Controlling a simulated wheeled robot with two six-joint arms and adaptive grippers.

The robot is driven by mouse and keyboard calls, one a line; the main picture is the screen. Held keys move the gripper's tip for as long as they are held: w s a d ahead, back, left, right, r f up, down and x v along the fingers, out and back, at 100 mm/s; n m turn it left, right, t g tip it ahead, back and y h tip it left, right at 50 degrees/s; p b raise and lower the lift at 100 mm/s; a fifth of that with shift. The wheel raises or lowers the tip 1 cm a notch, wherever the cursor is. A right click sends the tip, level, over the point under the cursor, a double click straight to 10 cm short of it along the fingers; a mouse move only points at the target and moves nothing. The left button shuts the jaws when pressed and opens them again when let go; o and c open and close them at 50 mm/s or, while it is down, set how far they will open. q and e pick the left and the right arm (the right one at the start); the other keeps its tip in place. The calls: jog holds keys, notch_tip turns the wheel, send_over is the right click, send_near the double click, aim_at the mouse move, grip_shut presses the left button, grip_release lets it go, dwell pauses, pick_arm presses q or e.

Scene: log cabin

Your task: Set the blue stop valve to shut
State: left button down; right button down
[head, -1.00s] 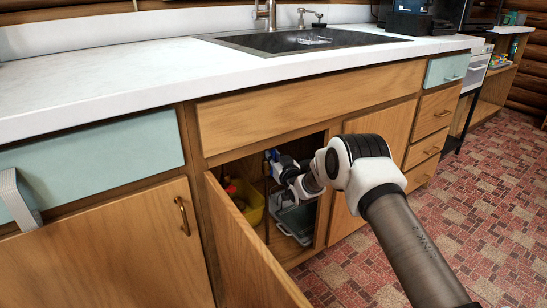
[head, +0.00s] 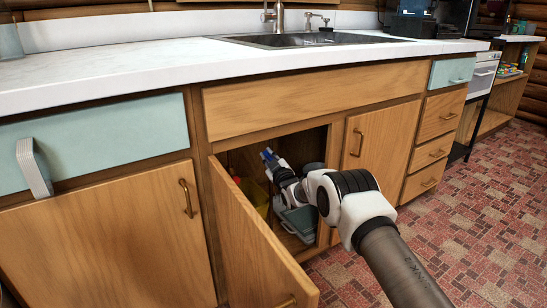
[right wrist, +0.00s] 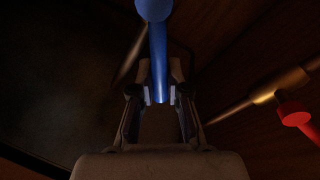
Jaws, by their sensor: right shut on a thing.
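The blue stop valve (right wrist: 155,40) shows in the right wrist view as a round blue hub at the top with a straight lever running down between my fingers. In the head view a small bit of blue (head: 268,154) shows inside the open cabinet under the sink. My right gripper (right wrist: 160,94) is shut on the blue lever near its lower end. In the head view my right gripper (head: 275,166) is inside the cabinet opening, partly dark. The valve's body and pipe are mostly hidden. My left gripper is out of view.
A red valve handle (right wrist: 294,112) on a brass-coloured pipe (right wrist: 262,97) is close on the right in the wrist view. The cabinet door (head: 255,235) stands open left of my arm.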

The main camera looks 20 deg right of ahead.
notch_tip(320, 180, down, 5)
jog(key=a+n+y+b, duration=0.2)
jog(key=a+n+b, duration=0.1)
jog(key=n, duration=0.9)
jog(key=shift+s+f+t+y, duration=0.15)
jog(key=shift+s+t+y, duration=0.05)
jog(key=shift+t+y, duration=0.2)
jog(key=shift+n, duration=0.3)
jog(key=c, duration=1.1)
grip_release()
jog(key=shift+c, duration=0.2)
jog(key=shift+s+d, duration=0.1)
jog(key=v, duration=1.1)
jog(key=shift+s+f, duration=0.2)
jog(key=shift+s, duration=0.2)
